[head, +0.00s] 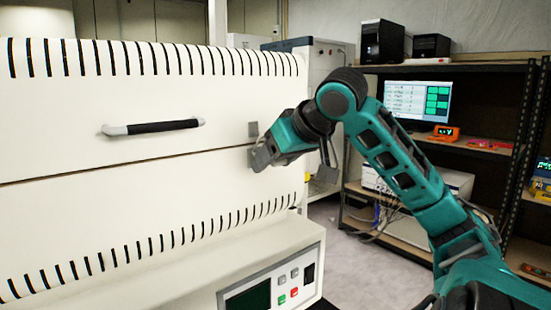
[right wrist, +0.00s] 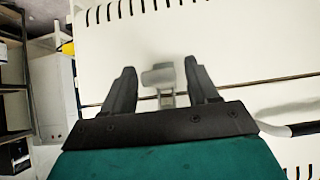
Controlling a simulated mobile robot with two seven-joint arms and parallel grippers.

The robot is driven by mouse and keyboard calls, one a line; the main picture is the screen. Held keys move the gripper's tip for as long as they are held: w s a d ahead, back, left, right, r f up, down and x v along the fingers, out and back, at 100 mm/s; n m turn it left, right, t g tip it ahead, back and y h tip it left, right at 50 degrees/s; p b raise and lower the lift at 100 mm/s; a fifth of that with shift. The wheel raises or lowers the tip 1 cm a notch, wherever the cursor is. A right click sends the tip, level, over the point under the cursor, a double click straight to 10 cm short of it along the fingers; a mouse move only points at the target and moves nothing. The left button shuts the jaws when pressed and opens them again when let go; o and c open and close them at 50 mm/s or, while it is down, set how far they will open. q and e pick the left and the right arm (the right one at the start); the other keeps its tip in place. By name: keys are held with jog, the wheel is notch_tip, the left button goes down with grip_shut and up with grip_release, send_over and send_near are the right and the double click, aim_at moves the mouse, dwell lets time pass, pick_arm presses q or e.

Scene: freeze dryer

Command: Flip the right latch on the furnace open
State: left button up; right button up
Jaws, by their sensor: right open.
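The white furnace (head: 60,110) fills the left of the head view, with a horizontal seam between its upper and lower halves. The right latch, a small grey metal piece (head: 253,129), sits at the seam near the furnace's right end. My right gripper (head: 259,153) is at the latch and partly hides it. In the right wrist view the latch (right wrist: 158,77) lies between the two spread dark fingers of the gripper (right wrist: 160,75), with a visible gap on each side. I cannot tell how close the fingers are in depth. My left gripper is not in view.
A black bar handle (head: 160,127) sticks out of the furnace's upper half, left of the latch. A control panel (head: 275,287) is below on the front. Dark shelves (head: 515,150) with a monitor (head: 418,101) stand at the right. Open floor lies between.

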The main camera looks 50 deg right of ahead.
jog(key=v, duration=1.3)
dwell(0.4)
